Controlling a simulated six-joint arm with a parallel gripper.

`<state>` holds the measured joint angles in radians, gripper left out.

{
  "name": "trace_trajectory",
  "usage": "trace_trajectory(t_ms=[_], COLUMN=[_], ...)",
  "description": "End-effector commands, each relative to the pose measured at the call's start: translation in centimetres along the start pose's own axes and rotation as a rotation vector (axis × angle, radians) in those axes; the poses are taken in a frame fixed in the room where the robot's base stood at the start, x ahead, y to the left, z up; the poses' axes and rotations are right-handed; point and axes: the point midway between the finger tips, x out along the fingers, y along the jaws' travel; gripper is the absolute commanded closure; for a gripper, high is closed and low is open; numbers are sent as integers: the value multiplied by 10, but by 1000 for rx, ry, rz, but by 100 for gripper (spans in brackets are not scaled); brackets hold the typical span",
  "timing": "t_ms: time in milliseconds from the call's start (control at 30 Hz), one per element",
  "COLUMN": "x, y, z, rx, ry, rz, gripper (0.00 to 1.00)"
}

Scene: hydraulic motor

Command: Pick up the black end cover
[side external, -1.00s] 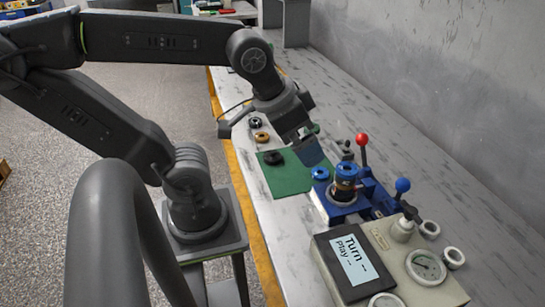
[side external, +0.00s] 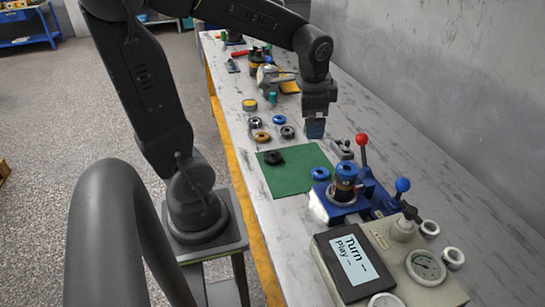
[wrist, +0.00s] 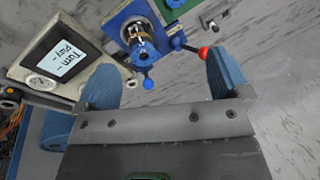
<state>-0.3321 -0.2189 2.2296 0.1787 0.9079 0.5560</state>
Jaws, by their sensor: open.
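A black round part (side external: 273,157), which looks like the black end cover, lies on the green mat (side external: 292,182) near its upper left corner. Another dark ring (side external: 287,132) lies on the bench just beyond the mat. My gripper (side external: 315,130) hangs above the bench, to the right of these parts, with its fingers pointing down. In the wrist view my gripper (wrist: 165,80) has its two blue fingers wide apart with nothing between them. The black part is not seen in the wrist view.
A blue fixture (side external: 336,207) holds a motor assembly (side external: 346,180), beside levers with red (side external: 361,139) and blue (side external: 402,185) knobs. A blue ring (side external: 320,173) lies on the mat. A control box with a screen (side external: 352,262) stands in front. Several rings and tools lie farther back.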

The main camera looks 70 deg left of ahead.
Motion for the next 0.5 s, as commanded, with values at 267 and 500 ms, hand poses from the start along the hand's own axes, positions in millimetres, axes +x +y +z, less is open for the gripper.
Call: trace_trajectory(t_ms=[267,500], x=[97,145], y=[-97,-131], z=[32,64], rx=[282,424], ry=[-254,-333], rz=[104,196], gripper=[6,6])
